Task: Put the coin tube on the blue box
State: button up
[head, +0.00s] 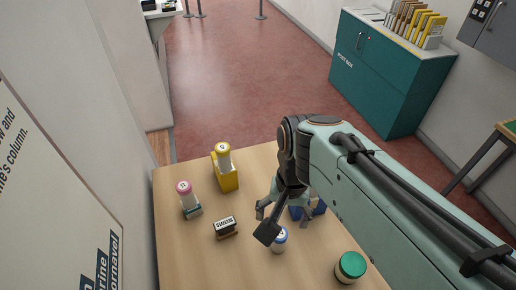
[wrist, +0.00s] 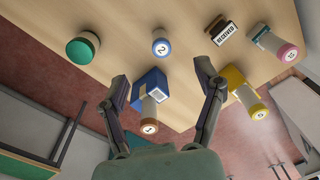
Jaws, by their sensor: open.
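A white coin tube with a blue cap marked 2 (head: 279,246) stands on the table just in front of my gripper (head: 284,219); it also shows in the wrist view (wrist: 161,47). The blue box (head: 319,209) is partly hidden behind my gripper and arm. In the wrist view the blue box (wrist: 152,83) lies between my fingers (wrist: 165,86), with an orange-capped tube marked 1 (wrist: 149,118) at it; whether that tube rests on the box or beside it I cannot tell. My gripper is open and holds nothing.
A yellow box (head: 226,180) with a yellow-capped tube (head: 223,158), a pink-capped tube (head: 186,198) at a teal block, and a RECEIVED stamp (head: 226,228) stand to the left. A green-lidded jar (head: 350,268) stands front right. The table's front left is clear.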

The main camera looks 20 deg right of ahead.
jog(key=s+a+f+n, duration=0.1)
jog(key=s+a+n, duration=0.3)
jog(key=s, duration=0.5)
jog(key=n, duration=0.2)
jog(key=shift+s+a+n+g, duration=0.2)
jog(key=shift+n+g, duration=0.1)
jog(key=shift+n, duration=0.1)
